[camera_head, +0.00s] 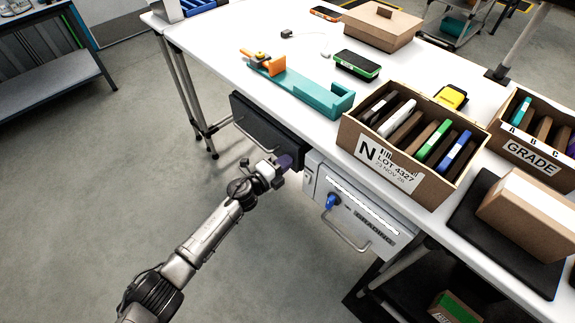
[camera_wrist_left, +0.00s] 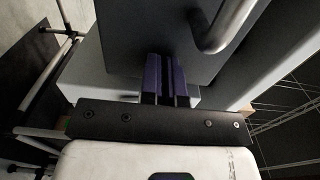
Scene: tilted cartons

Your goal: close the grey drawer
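Two drawer fronts show under the white table. A dark grey drawer (camera_head: 265,127) with a bar handle is on the left; its front seems to stand out from the table edge, but how far is unclear. A light grey drawer (camera_head: 345,207), labelled GRADING, with a blue key and a bar handle, is on the right. My left gripper (camera_head: 286,160) has its purple fingers at the right lower corner of the dark front. In the left wrist view the fingers (camera_wrist_left: 164,75) are together, empty, against or just before a grey panel (camera_wrist_left: 155,30) with a bar handle. Contact is unclear.
On the white table (camera_head: 305,60) stand a teal tool (camera_head: 310,92), a carton of files (camera_head: 400,165), a GRADE carton (camera_head: 530,155) and a closed box (camera_head: 380,27). A brown box (camera_head: 530,215) rests on a dark pad. The floor left of the table is clear.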

